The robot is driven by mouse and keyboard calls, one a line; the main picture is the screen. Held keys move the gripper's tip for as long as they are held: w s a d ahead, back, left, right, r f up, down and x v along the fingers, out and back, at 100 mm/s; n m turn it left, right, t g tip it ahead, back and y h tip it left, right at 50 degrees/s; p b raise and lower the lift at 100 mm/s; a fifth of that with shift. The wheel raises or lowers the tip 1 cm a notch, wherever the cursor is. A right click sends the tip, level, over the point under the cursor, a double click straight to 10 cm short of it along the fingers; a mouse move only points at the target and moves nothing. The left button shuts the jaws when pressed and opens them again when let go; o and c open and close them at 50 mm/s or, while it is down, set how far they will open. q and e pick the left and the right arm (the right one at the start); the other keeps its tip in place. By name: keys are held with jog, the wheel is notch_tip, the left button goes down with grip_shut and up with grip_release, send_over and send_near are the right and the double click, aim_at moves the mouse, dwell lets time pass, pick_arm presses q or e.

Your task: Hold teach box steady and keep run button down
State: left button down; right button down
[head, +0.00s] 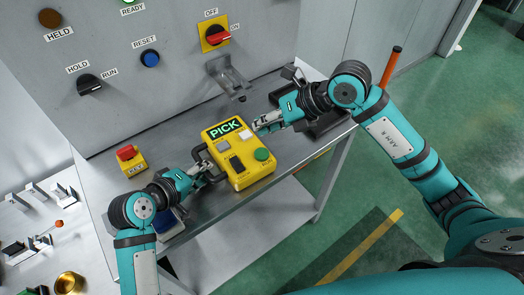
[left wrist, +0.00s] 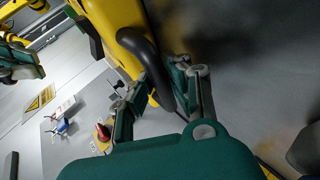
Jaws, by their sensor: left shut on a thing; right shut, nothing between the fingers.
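The yellow teach box (head: 240,177) sits on the grey shelf, its screen reading PICK. It has a green button (head: 262,154), a white button (head: 246,134) and a grey one (head: 223,144); no run label is readable on them. My left gripper (head: 203,170) is shut on the black side handle of the box. The left wrist view shows this handle (left wrist: 150,55) between the fingers (left wrist: 160,92), beside the yellow body (left wrist: 110,25). My right gripper (head: 257,126) is shut and empty at the box's upper right edge, close to the white button; contact cannot be told.
A grey panel behind carries a HOLD/RUN knob (head: 89,85), a blue RESET button (head: 150,58) and a red OFF/ON switch (head: 216,35). An empty metal bracket (head: 228,77) projects above the teach box.

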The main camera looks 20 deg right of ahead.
pick_arm(q)
jog(key=c, duration=1.2)
grip_release()
jog(key=v, duration=1.2)
jog(key=shift+s, duration=0.1)
